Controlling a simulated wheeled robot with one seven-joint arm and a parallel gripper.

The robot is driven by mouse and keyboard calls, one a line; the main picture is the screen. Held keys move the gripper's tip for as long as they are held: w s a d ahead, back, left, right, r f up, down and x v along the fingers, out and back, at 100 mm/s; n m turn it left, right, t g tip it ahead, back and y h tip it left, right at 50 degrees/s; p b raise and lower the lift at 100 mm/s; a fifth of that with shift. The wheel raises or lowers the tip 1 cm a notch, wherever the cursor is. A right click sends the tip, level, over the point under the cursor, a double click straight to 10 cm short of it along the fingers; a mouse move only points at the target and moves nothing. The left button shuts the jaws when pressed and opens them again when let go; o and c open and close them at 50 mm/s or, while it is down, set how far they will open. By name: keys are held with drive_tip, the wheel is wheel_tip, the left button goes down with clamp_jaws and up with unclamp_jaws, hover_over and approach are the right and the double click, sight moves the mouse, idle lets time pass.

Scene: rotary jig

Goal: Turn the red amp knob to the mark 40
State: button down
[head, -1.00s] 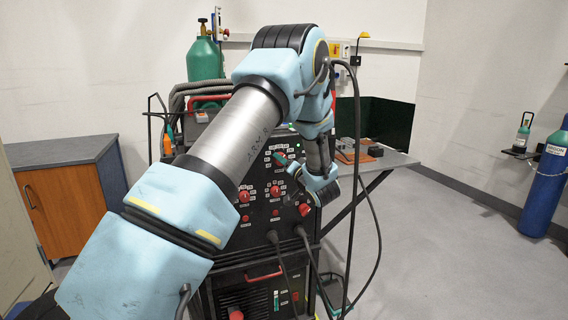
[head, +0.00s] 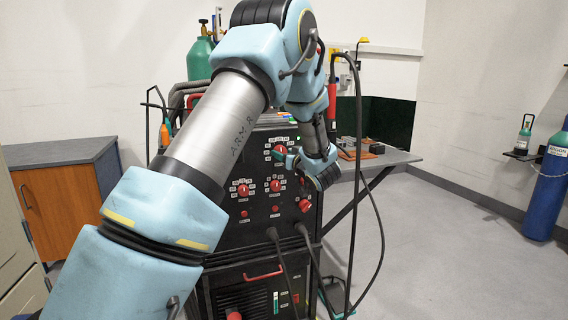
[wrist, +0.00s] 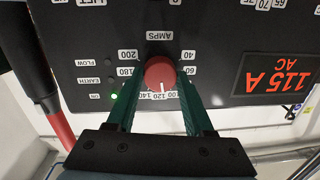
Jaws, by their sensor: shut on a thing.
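The red amp knob (wrist: 160,72) sits on the black panel under an upside-down AMPS label. Its white pointer line points down in the wrist view, near the mark 120. The mark 40 (wrist: 189,55) is to the upper right of the knob. My gripper (wrist: 160,80) has one green finger on each side of the knob and is shut on it. In the head view the amp knob (head: 281,150) is the upper red knob on the machine front, with my gripper (head: 286,157) at it.
A red display (wrist: 276,74) reads 115 A AC. Other red knobs (head: 243,190) are lower on the panel. Black cables (head: 303,260) hang from the machine front.

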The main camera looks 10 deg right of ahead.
drive_tip(key=n+h+b, duration=0.1)
drive_tip(key=n+b, duration=0.9)
drive_tip(key=b, duration=0.3)
drive_tip(key=n+h+b, duration=0.1)
drive_tip(key=n+b, duration=0.9)
drive_tip(key=b, duration=0.3)
drive_tip(key=shift+a+f, duration=0.15)
drive_tip(key=shift+a, duration=0.05)
drive_tip(key=shift+n, duration=0.4)
drive_tip(key=shift+c, duration=1.4)
unclamp_jaws()
drive_tip(key=shift+s+r+t, duration=0.15)
drive_tip(key=shift+r+t, duration=0.05)
drive_tip(key=shift+t, duration=0.1)
drive_tip(key=s, duration=1)
drive_tip(key=shift+s+d+r+p, duration=0.15)
drive_tip(key=shift+s+d+p, duration=0.15)
drive_tip(key=shift+p, duration=0.1)
